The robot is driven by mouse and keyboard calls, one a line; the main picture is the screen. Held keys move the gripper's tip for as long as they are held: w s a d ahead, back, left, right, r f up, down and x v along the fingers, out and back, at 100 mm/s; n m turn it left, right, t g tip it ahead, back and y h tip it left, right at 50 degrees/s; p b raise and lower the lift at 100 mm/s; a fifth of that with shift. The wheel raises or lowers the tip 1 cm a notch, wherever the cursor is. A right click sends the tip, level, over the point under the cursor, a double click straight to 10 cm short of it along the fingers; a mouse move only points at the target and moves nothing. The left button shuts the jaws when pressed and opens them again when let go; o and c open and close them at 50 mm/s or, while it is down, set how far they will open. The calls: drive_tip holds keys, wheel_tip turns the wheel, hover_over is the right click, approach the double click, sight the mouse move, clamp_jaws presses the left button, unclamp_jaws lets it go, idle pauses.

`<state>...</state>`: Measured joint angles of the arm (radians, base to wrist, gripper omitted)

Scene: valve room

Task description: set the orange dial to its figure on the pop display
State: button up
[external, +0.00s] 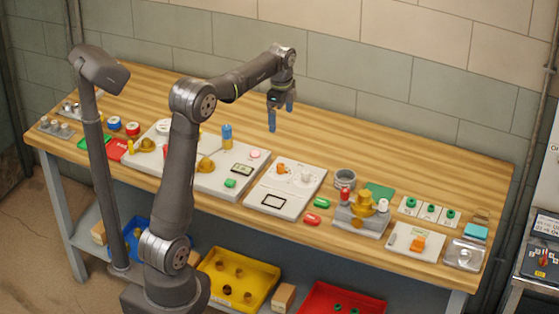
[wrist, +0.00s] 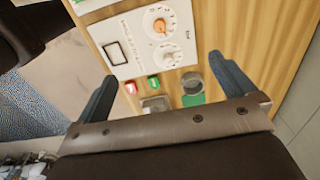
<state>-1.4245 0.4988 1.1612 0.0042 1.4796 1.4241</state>
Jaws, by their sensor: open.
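The orange dial (external: 281,169) sits on a white panel (external: 262,188) near the middle of the bench. In the wrist view the orange dial (wrist: 160,26) is at the top, with a scale around it too small to read. A white dial (external: 306,175) is beside it. A black-framed window (external: 274,202) is on the same panel; I cannot read any figure there. A small dark display (external: 242,170) is on the grey panel to the left. I cannot tell which is the pop display. My gripper (external: 281,117) is open and empty, above and behind the panel, apart from the dial.
A green piece (external: 322,202) and a red piece (external: 311,218) lie right of the panel. A grey cup (external: 345,178) and a valve fixture (external: 361,212) stand further right. The left panel (external: 210,183) carries a blue upright part (external: 227,136). The bench behind is mostly clear.

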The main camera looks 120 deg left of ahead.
sight(280, 165)
drive_tip(key=shift+f+n, duration=0.1)
drive_tip(key=shift+n, duration=0.2)
drive_tip(key=c, duration=0.6)
drive_tip(key=shift+f+n, duration=0.15)
drive_tip(key=shift+n, duration=0.45)
drive_tip(key=c, duration=0.4)
drive_tip(key=n, duration=0.2)
drive_tip(key=shift+s+f+n, duration=0.1)
drive_tip(key=shift+f+n, duration=0.2)
drive_tip(key=shift+f, duration=0.1)
drive_tip(key=shift+c, duration=0.9)
wheel_tip(280, 165, down, 17)
drive_tip(key=shift+f, duration=0.1)
drive_tip(key=c, duration=1)
